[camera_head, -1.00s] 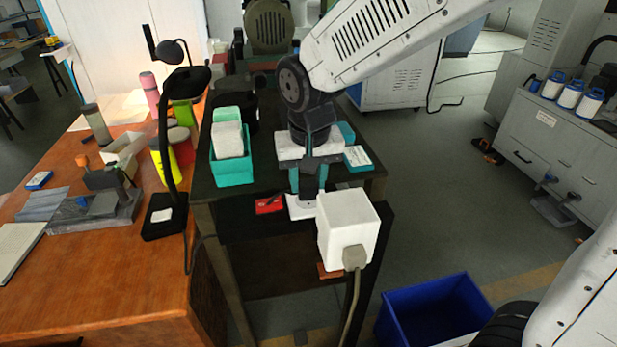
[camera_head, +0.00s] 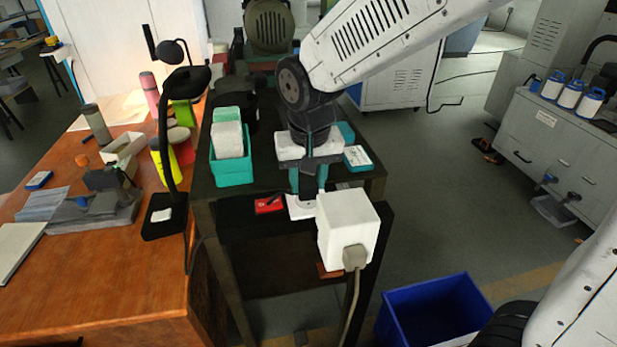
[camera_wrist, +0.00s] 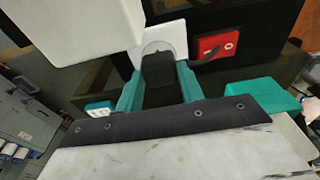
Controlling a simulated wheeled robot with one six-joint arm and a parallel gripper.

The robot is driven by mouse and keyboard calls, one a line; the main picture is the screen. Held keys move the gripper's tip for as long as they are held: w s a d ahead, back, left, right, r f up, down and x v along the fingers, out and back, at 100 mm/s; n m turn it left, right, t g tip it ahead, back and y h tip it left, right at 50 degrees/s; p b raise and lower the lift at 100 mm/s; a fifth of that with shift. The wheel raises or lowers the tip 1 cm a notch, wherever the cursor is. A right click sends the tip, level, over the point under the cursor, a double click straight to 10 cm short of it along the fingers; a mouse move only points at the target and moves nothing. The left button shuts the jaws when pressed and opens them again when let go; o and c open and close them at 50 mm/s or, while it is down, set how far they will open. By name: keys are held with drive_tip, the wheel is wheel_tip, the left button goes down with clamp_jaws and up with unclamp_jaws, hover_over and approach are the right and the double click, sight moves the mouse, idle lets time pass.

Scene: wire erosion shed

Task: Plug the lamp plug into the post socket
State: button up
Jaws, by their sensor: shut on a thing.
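My gripper (camera_head: 308,192) points down at the front edge of the dark stand, its teal fingers closed on a dark plug (camera_wrist: 158,70). In the wrist view, the fingers (camera_wrist: 159,88) sit on either side of the plug. The plug is in front of the round grey face of a white socket plate (camera_wrist: 176,34); whether its pins are in, I cannot tell. In the head view the socket plate (camera_head: 298,209) shows just below the fingertips, partly hidden by a white box. The black lamp (camera_head: 168,135) stands on the orange bench at left.
The white box (camera_head: 345,225), with a beige plug and cord (camera_head: 354,257) on its front, is close right of the fingers. A red switch (camera_head: 268,205) is left of the socket. A teal bin (camera_head: 233,172) stands behind. A blue crate (camera_head: 425,312) is on the floor.

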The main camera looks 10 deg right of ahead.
drive_tip(key=shift+f, duration=0.55)
drive_tip(key=o, duration=1)
drive_tip(key=r, duration=0.5)
drive_tip(key=s+r, duration=0.1)
drive_tip(key=r, duration=0.1)
drive_tip(key=shift+r, duration=0.35)
drive_tip(key=shift+n+g, duration=0.6)
drive_tip(key=shift+n, duration=0.2)
drive_tip(key=s, duration=0.1)
drive_tip(key=s+d, duration=0.1)
drive_tip(key=s+d+f, duration=0.1)
drive_tip(key=shift+s, duration=0.35)
drive_tip(key=shift+m+t, duration=0.6)
drive_tip(key=shift+m, duration=0.2)
drive_tip(key=shift+s+d+r, duration=0.4)
drive_tip(key=shift+s+d, duration=1.9)
drive_tip(key=shift+s, duration=0.35)
drive_tip(key=shift+s+d+r, duration=0.4)
drive_tip(key=shift+s+d, duration=1.95)
drive_tip(key=shift+s, duration=0.25)
drive_tip(key=shift+s+d+r, duration=0.4)
drive_tip(key=shift+s+d, duration=1.9)
drive_tip(key=shift+s, duration=0.35)
